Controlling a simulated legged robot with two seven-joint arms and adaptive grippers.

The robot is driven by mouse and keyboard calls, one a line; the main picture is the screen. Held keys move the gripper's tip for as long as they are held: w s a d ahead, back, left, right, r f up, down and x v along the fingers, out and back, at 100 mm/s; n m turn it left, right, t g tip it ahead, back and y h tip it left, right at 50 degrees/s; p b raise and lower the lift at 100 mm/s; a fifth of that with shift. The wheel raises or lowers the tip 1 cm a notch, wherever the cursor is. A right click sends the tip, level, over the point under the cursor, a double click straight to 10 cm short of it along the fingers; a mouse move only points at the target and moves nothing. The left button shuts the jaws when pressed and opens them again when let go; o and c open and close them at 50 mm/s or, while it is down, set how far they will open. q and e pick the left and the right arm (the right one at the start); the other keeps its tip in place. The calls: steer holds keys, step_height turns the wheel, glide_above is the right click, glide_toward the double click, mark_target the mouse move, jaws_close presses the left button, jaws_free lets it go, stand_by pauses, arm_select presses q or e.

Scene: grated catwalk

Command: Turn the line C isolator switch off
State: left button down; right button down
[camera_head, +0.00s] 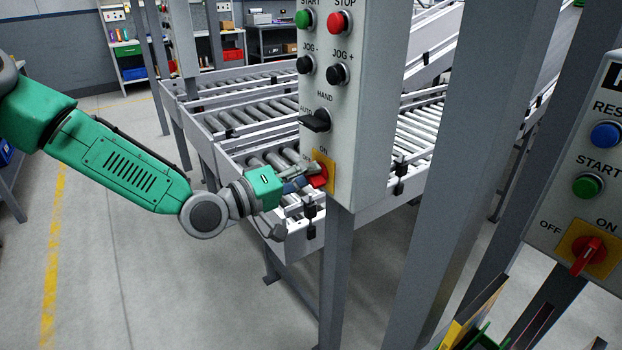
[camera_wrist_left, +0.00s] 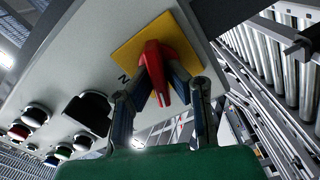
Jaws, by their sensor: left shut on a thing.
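A red isolator handle (camera_head: 321,176) on a yellow plate (camera_head: 328,164) sits low on the grey control panel (camera_head: 365,90) in the middle of the head view. "ON" is printed above the plate. My left gripper (camera_head: 306,181) reaches it from the left and is shut on the handle. In the left wrist view, the fingers of my left gripper (camera_wrist_left: 166,82) lie on both sides of the red handle (camera_wrist_left: 154,55), in front of the yellow plate (camera_wrist_left: 130,54). The handle's exact setting is hard to tell. No line letter is readable on this panel. My right gripper is not in view.
A second panel (camera_head: 567,215) at the right has its own red isolator switch (camera_head: 588,256) on a yellow plate. A black selector (camera_head: 315,121) and several push buttons sit above the held handle. Roller conveyors (camera_head: 235,115) run behind, and grey posts (camera_head: 460,150) stand between the panels.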

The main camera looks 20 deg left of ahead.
arm_select(q)
steer(key=n+b, duration=0.1)
steer(key=n, duration=0.1)
steer(key=f+n+b, duration=0.1)
steer(key=n, duration=0.1)
steer(key=shift+s+a+n, duration=0.1)
steer(key=shift+n, duration=0.2)
stand_by(0.5)
steer(key=c, duration=1.6)
jaws_free()
steer(key=shift+a+r, duration=0.15)
steer(key=shift+a, duration=0.05)
steer(key=shift+s+a, duration=0.1)
steer(key=shift+a, duration=0.05)
steer(key=v, duration=1.1)
steer(key=shift+s+a, duration=0.2)
steer(key=shift+a, duration=0.05)
